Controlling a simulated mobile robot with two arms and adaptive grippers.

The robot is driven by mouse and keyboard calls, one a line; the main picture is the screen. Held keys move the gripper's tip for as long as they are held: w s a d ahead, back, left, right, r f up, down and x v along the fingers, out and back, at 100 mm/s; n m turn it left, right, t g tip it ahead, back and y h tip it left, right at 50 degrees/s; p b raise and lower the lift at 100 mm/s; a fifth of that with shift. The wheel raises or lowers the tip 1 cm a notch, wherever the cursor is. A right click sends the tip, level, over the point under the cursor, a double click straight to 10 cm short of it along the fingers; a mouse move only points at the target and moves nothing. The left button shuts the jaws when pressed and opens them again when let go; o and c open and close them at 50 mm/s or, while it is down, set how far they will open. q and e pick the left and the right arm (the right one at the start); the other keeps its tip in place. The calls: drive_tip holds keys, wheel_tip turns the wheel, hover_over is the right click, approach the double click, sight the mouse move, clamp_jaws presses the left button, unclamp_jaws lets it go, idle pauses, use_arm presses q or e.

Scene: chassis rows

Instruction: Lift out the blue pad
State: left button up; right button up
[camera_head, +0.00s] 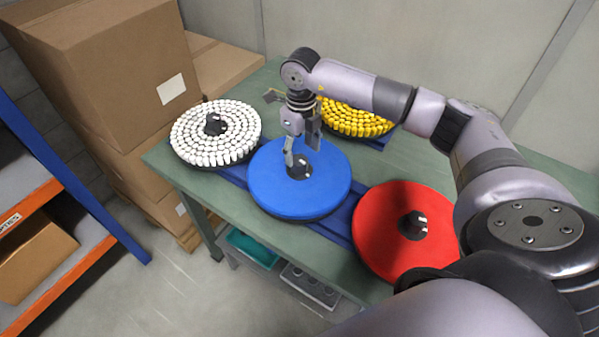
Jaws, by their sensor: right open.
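The blue pad (270,190) is a round disc with a black hub (299,168) at its centre. It lies on the table between a white pad and a red pad. My right gripper (296,158) points down over the hub of the blue pad. Its fingers are open and appear to be around or just above the hub; I cannot tell if they touch it. The gripper hides part of the pad's far side. My left gripper is not in view.
A white studded pad (190,135), a yellow studded pad (355,120) and a red pad (375,225) lie on the green table (215,195). Cardboard boxes (105,70) stand at the left, behind an orange and blue shelf (60,285). My right arm crosses above the table's right side.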

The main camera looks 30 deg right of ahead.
sight(299, 159)
drive_tip(key=f, duration=0.1)
drive_tip(key=f+p, duration=0.1)
drive_tip(key=f, duration=0.2)
drive_tip(key=shift+a+f, duration=0.2)
drive_tip(key=shift+a, duration=0.05)
clamp_jaws()
idle(0.5)
drive_tip(key=shift+w+r, duration=0.1)
idle(0.4)
